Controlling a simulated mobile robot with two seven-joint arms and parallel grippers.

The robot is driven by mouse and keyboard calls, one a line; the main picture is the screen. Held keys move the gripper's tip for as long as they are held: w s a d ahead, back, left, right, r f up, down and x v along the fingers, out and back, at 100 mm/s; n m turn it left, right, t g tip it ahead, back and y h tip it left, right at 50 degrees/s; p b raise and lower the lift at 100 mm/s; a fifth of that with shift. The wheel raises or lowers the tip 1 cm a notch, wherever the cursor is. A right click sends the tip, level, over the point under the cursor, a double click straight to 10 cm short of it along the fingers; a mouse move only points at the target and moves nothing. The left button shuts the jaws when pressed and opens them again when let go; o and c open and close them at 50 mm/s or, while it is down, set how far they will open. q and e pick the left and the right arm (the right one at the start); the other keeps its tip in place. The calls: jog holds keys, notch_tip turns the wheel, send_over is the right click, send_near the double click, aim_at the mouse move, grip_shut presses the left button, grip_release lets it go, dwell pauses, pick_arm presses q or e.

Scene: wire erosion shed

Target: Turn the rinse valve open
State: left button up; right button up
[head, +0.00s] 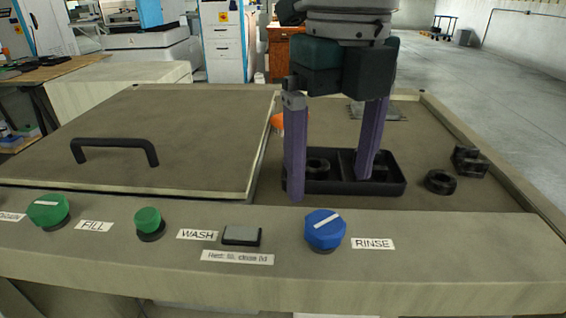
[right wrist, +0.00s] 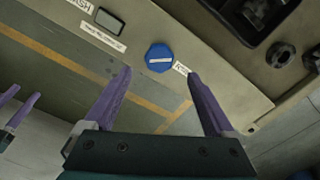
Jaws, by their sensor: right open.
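The rinse valve is a blue faceted knob (head: 325,229) with a white line across its top, on the front panel left of the RINSE label (head: 373,244). The line runs roughly sideways with a slight slant. My right gripper (head: 330,188) is open and empty, fingers pointing down, above and behind the knob in the head view. In the right wrist view the knob (right wrist: 159,56) lies beyond and between the spread fingertips (right wrist: 158,73), apart from them. Purple fingers, apparently of my left gripper (right wrist: 27,92), show cut off at that view's left edge.
A black tray (head: 395,188) holding a ring lies behind the right fingers. A black ring (head: 440,182) and a black block (head: 470,162) lie to its right. A closed lid with a handle (head: 115,143), green knobs (head: 148,220) and a grey button (head: 241,235) are left.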

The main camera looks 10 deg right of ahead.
aim_at(325, 222)
notch_tip(325, 222, down, 7)
jog(key=shift+r, duration=0.1)
jog(key=shift+c, duration=0.2)
jog(key=c, duration=1.3)
